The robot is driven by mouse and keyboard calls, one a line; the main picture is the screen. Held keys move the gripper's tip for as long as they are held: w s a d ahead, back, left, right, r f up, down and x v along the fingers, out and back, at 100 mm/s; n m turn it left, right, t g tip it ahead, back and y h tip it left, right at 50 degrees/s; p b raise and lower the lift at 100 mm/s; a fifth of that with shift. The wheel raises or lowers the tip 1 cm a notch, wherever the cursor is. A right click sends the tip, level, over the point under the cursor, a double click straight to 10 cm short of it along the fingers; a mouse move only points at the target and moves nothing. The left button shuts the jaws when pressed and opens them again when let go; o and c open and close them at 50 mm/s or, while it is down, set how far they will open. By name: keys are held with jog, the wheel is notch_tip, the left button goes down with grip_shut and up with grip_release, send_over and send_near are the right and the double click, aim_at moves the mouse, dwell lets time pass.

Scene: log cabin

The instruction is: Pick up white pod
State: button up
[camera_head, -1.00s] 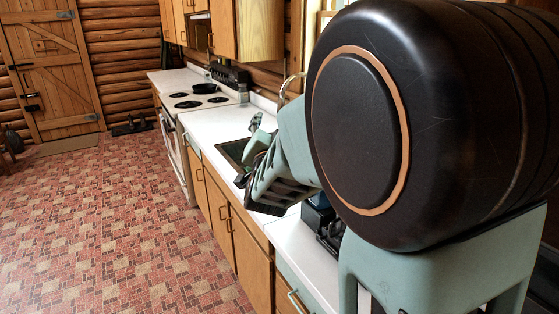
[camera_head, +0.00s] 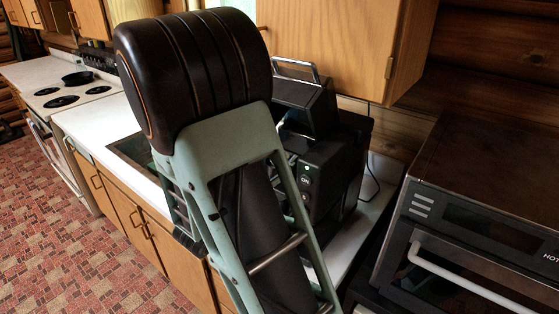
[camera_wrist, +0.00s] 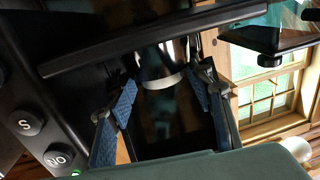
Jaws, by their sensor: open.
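In the wrist view my gripper (camera_wrist: 163,78) is open, with blue-padded fingers on either side of a small dark, shiny piece with a whitish curved rim (camera_wrist: 160,83). This may be the white pod, but I cannot tell for sure. No contact with either finger is clear. The black coffee machine (camera_head: 335,165), with its top part raised and a handle on it, stands on the counter in the head view. Its round buttons show in the wrist view (camera_wrist: 58,157). My arm hides the gripper in the head view.
A toaster oven (camera_head: 480,215) stands at the right. A wall cabinet (camera_head: 345,40) hangs above the coffee machine. The white counter (camera_head: 85,125) holds a sink (camera_head: 130,150), partly behind my arm, and a stove with a pan (camera_head: 78,78) is farther left. A window (camera_wrist: 265,95) shows in the wrist view.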

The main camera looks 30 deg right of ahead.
jog(key=p+x, duration=0.1)
jog(key=x, duration=0.6)
jog(key=shift+w+a+p, duration=0.1)
jog(key=shift+w+p, duration=0.1)
jog(key=shift+p, duration=0.2)
jog(key=c, duration=0.9)
jog(key=shift+c, duration=0.4)
